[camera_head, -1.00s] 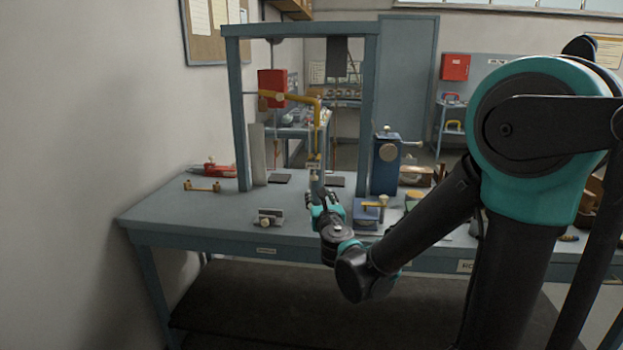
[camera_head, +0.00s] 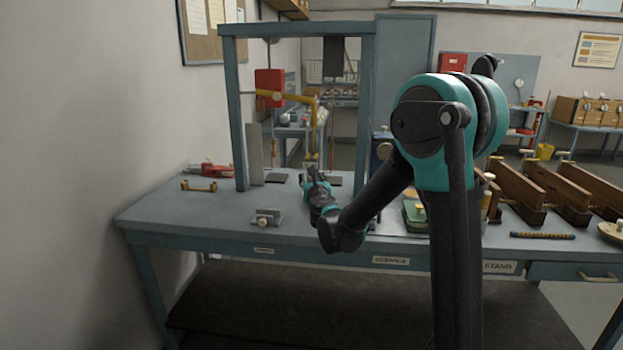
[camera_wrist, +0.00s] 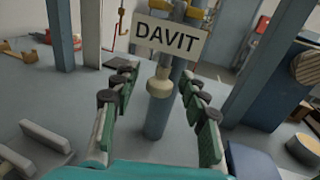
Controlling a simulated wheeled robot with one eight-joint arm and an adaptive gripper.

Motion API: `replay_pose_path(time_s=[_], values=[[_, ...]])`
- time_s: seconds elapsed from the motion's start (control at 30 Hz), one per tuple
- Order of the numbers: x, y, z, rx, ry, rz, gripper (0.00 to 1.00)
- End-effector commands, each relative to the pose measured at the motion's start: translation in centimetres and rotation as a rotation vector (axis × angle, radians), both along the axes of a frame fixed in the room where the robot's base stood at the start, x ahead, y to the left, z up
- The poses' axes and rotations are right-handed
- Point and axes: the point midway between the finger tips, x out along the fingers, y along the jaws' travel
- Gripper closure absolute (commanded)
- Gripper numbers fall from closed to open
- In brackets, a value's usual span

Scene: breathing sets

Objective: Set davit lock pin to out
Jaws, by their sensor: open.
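The davit is a yellow arm (camera_head: 289,97) on a grey-blue post inside the frame on the bench. In the wrist view its post (camera_wrist: 157,118) stands upright, with a white DAVIT sign (camera_wrist: 168,37) near the top. A pale rounded knob (camera_wrist: 159,84), which looks like the lock pin, sticks out below the sign. My gripper (camera_wrist: 160,100) is open, one finger on each side of the knob and post, and I see no contact. In the head view my gripper (camera_head: 314,178) is in front of the post and hides its lower part.
The blue frame (camera_head: 240,110) stands around the davit. A small metal block (camera_head: 266,217) sits at the bench front, a yellow handle piece (camera_head: 199,186) and red tool (camera_head: 213,169) at left. Wooden racks (camera_head: 530,190) stand right. The bench's front left is mostly clear.

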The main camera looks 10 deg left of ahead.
Motion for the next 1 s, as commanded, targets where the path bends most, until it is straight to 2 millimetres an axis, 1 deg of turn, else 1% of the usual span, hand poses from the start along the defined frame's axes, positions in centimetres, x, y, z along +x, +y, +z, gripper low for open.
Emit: replay_pose_path(time_s=[0.2, 0.5, 0.57, 0.87, 1.0], values=[[0.01, 0.00, 0.01, 0.000, 0.000, 0.000, 0.56], [-0.01, 0.01, 0.01, 0.000, 0.000, 0.000, 0.93], [-0.01, 0.01, 0.01, 0.000, 0.000, 0.000, 1.00], [-0.02, 0.01, -0.02, 0.000, 0.000, 0.000, 1.00], [0.00, 0.02, -0.81, 0.000, 0.000, 0.000, 1.00]])
